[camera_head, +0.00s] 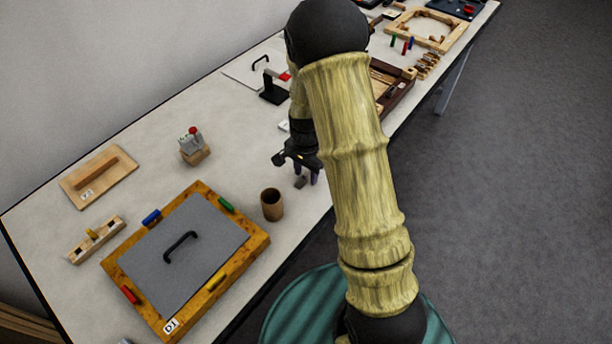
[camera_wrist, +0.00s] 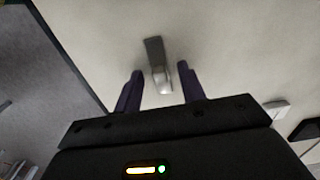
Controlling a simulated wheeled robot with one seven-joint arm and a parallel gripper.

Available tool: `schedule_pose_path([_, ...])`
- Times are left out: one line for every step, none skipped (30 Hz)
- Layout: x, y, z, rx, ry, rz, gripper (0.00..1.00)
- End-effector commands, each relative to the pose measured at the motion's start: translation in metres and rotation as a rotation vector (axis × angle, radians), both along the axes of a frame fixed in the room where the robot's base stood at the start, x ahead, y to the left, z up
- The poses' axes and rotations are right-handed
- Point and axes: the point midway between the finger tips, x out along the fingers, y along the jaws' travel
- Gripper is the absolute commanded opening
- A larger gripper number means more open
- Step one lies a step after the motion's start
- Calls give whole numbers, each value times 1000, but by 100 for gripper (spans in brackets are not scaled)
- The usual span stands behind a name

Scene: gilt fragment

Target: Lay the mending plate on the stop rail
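A small grey metal piece, which looks like the mending plate (camera_head: 300,182), lies on the pale table just below my gripper (camera_head: 307,173). In the wrist view the plate (camera_wrist: 154,50) sits between and beyond the two dark purple fingers of my gripper (camera_wrist: 160,70). The fingers are apart, with a gap on both sides of the plate. Its near end looks brighter than its far end. A brown wooden bar, possibly the stop rail (camera_head: 97,174), is on a labelled plywood board (camera_head: 118,187) at the far left. I cannot tell for certain that it is the rail.
A brown cup (camera_head: 272,205) stands close left of my gripper. A wooden frame (camera_head: 255,244) with a grey handled panel (camera_head: 205,265) lies at the front. A slotted wooden block (camera_head: 97,240) and a small block with a red-topped part (camera_head: 195,150) stand left.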

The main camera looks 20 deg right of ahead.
Motion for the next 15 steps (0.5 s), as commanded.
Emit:
schedule_pose_path([0, 0, -1, 0, 0, 0, 40])
schedule_pose_path([0, 0, -1, 1, -1, 0, 40])
schedule_pose_path([0, 0, -1, 1, -1, 0, 40])
schedule_pose_path([0, 0, -1, 1, -1, 0, 40])
schedule_pose_path([0, 0, -1, 1, -1, 0, 40])
schedule_pose_path([0, 0, -1, 1, -1, 0, 40])
schedule_pose_path([0, 0, -1, 0, -1, 0, 40])
schedule_pose_path([0, 0, -1, 1, -1, 0, 40])
schedule_pose_path([0, 0, -1, 0, -1, 0, 40])
schedule_pose_path([0, 0, -1, 0, -1, 0, 40])
schedule_pose_path([0, 0, -1, 0, -1, 0, 40])
schedule_pose_path([0, 0, -1, 0, -1, 0, 40])
schedule_pose_path([0, 0, -1, 0, -1, 0, 40])
schedule_pose_path([0, 0, 0, 0, -1, 0, 40])
schedule_pose_path([0, 0, 0, 0, -1, 0, 40])
